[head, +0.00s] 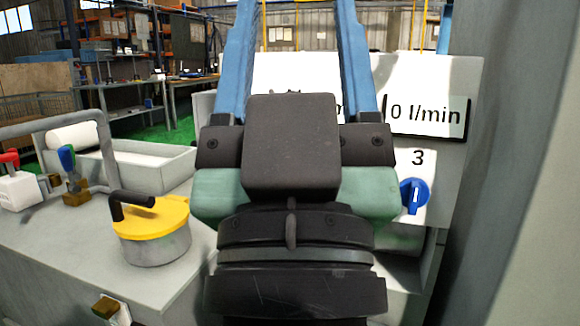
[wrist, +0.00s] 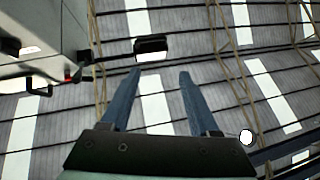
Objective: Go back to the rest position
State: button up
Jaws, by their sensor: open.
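My gripper (head: 296,20) is in the middle of the head view, with its two blue fingers pointing up and spread apart. The fingertips run out of the top of that view. In the wrist view my gripper (wrist: 160,76) is open, with nothing between the fingers. No object is held.
A blue knob (head: 413,195) marked 3 is close to the right of my gripper. A yellow-lidded pot (head: 153,218) stands on the grey machine top at the left. A grey tray (head: 150,167) is behind it. A large grey wall (head: 530,180) closes off the right side.

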notch_tip(320, 180, up, 40)
jog(key=s+p, duration=0.1)
jog(key=p, duration=3.6)
jog(key=shift+a+f, duration=0.2)
jog(key=shift+a, duration=0.05)
